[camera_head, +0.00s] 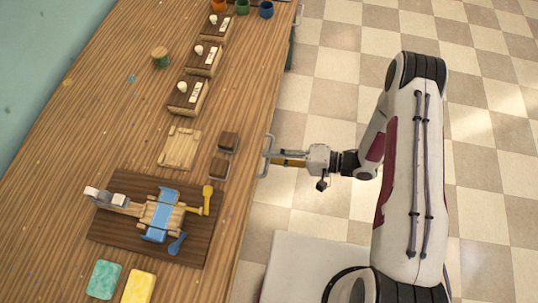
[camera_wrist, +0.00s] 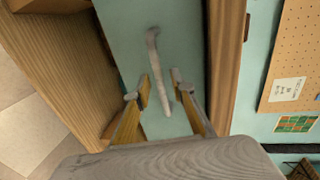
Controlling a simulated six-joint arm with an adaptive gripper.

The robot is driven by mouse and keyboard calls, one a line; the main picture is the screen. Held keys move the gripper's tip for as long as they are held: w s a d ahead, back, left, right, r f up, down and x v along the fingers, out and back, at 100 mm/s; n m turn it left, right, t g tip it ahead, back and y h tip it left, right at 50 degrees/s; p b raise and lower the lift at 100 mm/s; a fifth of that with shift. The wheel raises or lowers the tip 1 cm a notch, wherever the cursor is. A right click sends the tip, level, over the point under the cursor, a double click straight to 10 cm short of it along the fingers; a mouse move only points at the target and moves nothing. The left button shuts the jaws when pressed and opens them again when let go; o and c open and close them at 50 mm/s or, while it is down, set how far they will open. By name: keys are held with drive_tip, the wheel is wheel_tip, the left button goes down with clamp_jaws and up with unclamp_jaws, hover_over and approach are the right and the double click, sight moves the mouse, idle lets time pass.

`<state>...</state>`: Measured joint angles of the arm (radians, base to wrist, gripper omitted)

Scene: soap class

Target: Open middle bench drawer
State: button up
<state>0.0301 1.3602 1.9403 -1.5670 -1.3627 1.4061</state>
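The drawer front (camera_wrist: 185,40) is a pale teal panel in the wrist view, with a long light-grey bar handle (camera_wrist: 153,55) on it. In the head view the handle (camera_head: 264,163) stands out from the right edge of the bench. My gripper (camera_wrist: 160,86) is open, with one finger on each side of the handle's lower part. Small gaps show between the fingers and the bar, and I cannot tell if either touches it. In the head view my gripper (camera_head: 276,159) reaches the handle from the right. The drawer's inside is not visible.
The wooden bench top (camera_head: 130,135) carries a dark board (camera_head: 105,232) with tools, a light wooden tray (camera_head: 180,148), soap stands and colored cups. A green sponge (camera_head: 104,280) and a yellow sponge (camera_head: 139,287) lie at the near end. Checkered floor (camera_head: 335,60) lies open right of the bench.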

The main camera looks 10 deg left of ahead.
drive_tip(key=shift+x, duration=0.75)
clamp_jaws()
drive_tip(key=shift+d, duration=0.15)
drive_tip(key=f+v, duration=0.2)
drive_tip(key=v, duration=0.9)
drive_tip(key=d+f+v, duration=0.1)
drive_tip(key=f+v, duration=0.1)
drive_tip(key=v, duration=0.9)
drive_tip(key=shift+f, duration=0.3)
unclamp_jaws()
